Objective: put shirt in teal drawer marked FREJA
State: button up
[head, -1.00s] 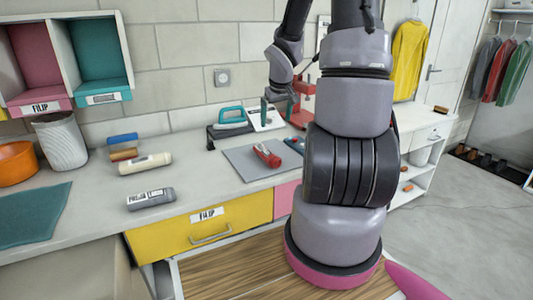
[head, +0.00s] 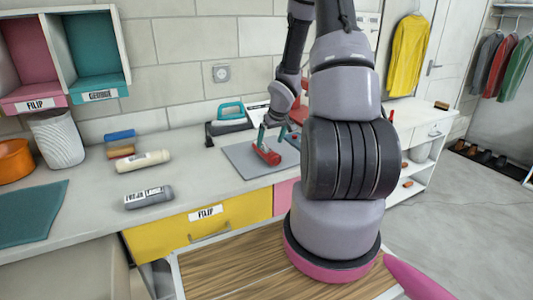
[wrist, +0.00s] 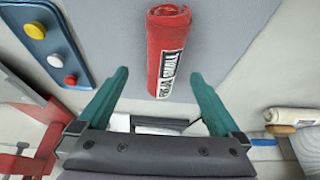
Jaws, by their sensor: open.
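A red rolled bundle (head: 266,153), which looks like a rolled shirt, lies on the grey mat (head: 243,155) on the counter. In the wrist view the red roll (wrist: 168,45) has a white label; "SMALL" seems readable, the name is unclear. My gripper (head: 272,135) is just above the roll, pointing down. Its teal fingers are open (wrist: 160,76) and apart on either side of the roll's labelled end, holding nothing. I cannot tell whether they touch it. No teal drawer marked FREJA is identifiable; a teal-lined cubby (head: 95,45) has a different-looking, hard-to-read label.
A yellow drawer (head: 235,218) marked FILIP is below the counter, beside a pink front (head: 286,192). Grey (head: 149,198) and cream rolls (head: 143,161) lie to the left. A teal iron (head: 230,112) stands behind the mat. A button box (wrist: 50,38) is near my gripper.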

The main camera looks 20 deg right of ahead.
aim_at(267, 147)
jog(key=x, duration=0.5)
jog(key=shift+a, duration=0.15)
jog(key=shift+w, duration=0.1)
grip_shut()
